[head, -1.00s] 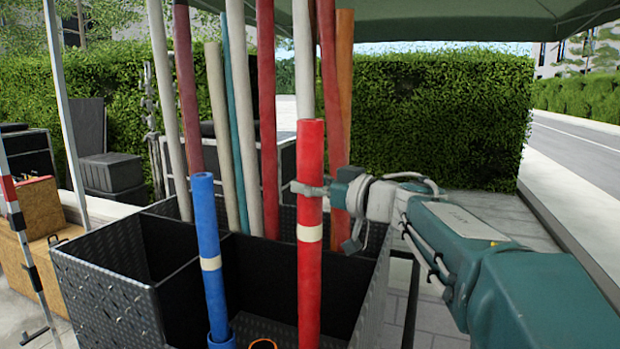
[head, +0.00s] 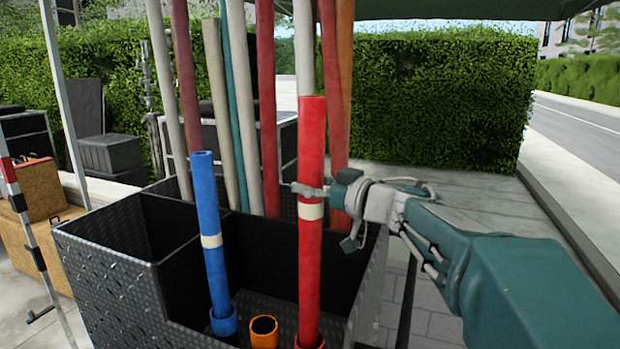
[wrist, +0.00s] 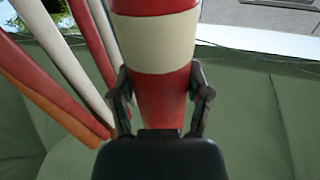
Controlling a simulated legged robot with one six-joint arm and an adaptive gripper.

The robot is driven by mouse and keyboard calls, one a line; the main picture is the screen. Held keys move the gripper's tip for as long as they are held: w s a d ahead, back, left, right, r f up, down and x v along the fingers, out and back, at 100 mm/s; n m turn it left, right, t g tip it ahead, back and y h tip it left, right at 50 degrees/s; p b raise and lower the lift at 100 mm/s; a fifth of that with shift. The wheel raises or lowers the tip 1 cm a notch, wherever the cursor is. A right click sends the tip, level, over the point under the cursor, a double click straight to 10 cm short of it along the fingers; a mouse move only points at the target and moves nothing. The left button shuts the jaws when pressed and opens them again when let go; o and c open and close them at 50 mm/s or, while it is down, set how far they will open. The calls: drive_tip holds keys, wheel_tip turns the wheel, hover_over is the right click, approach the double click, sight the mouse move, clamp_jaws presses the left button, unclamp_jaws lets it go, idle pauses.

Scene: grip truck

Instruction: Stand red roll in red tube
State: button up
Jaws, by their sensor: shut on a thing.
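The red roll (head: 311,150), with a cream band, stands nearly upright in the front part of the black box. My gripper (head: 322,190) is shut around it just above the band, reaching in from the right. The wrist view shows the red roll (wrist: 160,100) between both fingers. The red tube (head: 310,343) shows as a short ring at the bottom picture edge, around or just at the roll's lower end. The frame cuts it off, and I cannot tell how deep the roll sits.
A blue roll (head: 208,200) stands in a blue tube (head: 224,320) to the left. An empty orange tube (head: 264,332) lies between blue and red. The black box (head: 110,265) has divider walls. Several long rolls stand behind. Paving to the right is open.

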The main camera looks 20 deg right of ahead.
drive_tip(key=shift+f, duration=1.95)
drive_tip(key=o, duration=1.4)
drive_tip(key=shift+w, duration=0.15)
drive_tip(key=shift+r, duration=0.15)
drive_tip(key=shift+s+d, duration=0.2)
approach(322, 205)
drive_tip(key=shift+w+a, duration=0.15)
drive_tip(key=shift+a, duration=0.1)
